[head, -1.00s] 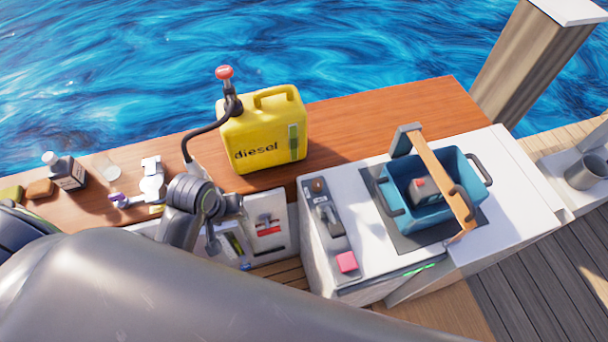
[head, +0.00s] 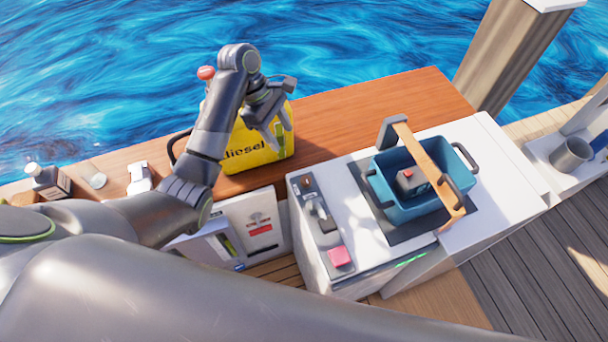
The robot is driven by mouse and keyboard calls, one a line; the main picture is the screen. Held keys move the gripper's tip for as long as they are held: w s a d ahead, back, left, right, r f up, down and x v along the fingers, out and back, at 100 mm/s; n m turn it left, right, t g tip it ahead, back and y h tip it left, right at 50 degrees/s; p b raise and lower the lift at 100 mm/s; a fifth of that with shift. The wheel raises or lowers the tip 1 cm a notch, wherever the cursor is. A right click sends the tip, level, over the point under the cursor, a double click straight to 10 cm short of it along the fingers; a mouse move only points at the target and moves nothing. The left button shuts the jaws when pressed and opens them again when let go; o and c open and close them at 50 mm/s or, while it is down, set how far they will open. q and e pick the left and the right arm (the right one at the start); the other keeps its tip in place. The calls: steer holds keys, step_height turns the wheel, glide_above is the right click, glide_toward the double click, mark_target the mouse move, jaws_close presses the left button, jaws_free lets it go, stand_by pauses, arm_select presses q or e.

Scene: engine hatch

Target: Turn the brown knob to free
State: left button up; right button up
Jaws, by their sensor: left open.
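A small brown knob (head: 307,182) appears at the far end of a dark control panel (head: 326,222) on the white console, left of the blue crate. It is small, and its setting cannot be read. A grey lever (head: 321,211) sits on the same panel, nearer to me. My left gripper (head: 277,138) is open and points down in front of the yellow diesel can, to the left of and beyond the knob. It appears empty and apart from the panel. My right gripper is not in view.
The yellow diesel can (head: 245,155) stands on the wooden counter (head: 370,115), partly hidden by my left arm.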

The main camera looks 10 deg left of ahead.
mark_target(305, 179)
arm_select(q)
steer(key=x, duration=1.7)
steer(key=shift+s+f, duration=0.1)
steer(key=shift+f, duration=0.05)
steer(key=shift+a, duration=0.1)
steer(key=c, duration=1)
